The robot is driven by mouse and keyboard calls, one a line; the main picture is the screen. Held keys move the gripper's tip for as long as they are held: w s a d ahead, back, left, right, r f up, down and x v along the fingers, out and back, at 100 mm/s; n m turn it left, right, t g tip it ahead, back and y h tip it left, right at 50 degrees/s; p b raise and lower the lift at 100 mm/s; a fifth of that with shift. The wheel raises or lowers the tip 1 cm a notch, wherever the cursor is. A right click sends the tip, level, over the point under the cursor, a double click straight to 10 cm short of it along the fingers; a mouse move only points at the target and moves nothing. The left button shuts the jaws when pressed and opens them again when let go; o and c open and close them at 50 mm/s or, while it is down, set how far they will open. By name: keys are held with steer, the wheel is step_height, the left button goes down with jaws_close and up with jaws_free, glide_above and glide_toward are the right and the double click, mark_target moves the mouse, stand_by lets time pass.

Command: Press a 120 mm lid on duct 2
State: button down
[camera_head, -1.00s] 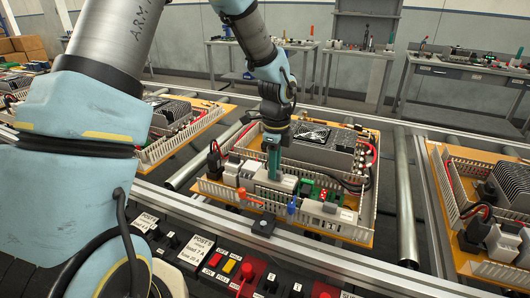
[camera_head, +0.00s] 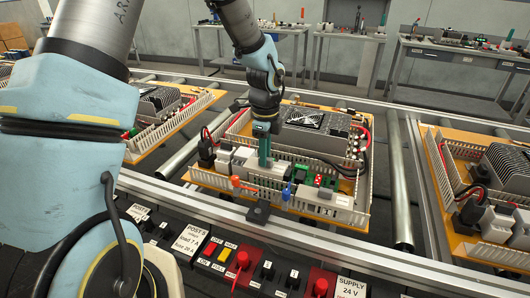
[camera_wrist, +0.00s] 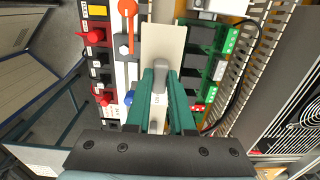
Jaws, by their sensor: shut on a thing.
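My gripper (camera_head: 264,160) has green fingers and points down over the front part of the middle panel. In the wrist view the fingers (camera_wrist: 160,80) are shut on a grey grip on a flat, pale beige lid (camera_wrist: 166,42). The lid lies lengthwise between a white strip with orange and blue levers and a green terminal board (camera_wrist: 222,50). It hides what is under it, and I cannot tell whether it touches a duct. Slotted beige duct (camera_wrist: 268,68) runs to the right. I cannot tell which duct is number 2.
An orange lever (camera_wrist: 126,8) and a blue lever (camera_head: 287,191) stand close beside the lid. A grey finned unit with a fan (camera_head: 310,122) is behind. A row of switches with red knobs (camera_head: 243,259) lies in front. Other panels (camera_head: 490,190) stand either side.

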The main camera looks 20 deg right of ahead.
mark_target(265, 171)
steer(key=shift+f+b, duration=0.95)
steer(key=shift+f, duration=1)
steer(key=shift+f, duration=1.15)
stand_by(0.9)
steer(key=c, duration=0.7)
jaws_free()
steer(key=shift+r, duration=0.1)
step_height(265, 171, up, 11)
steer(key=shift+f+b, duration=0.2)
steer(key=shift+b, duration=0.7)
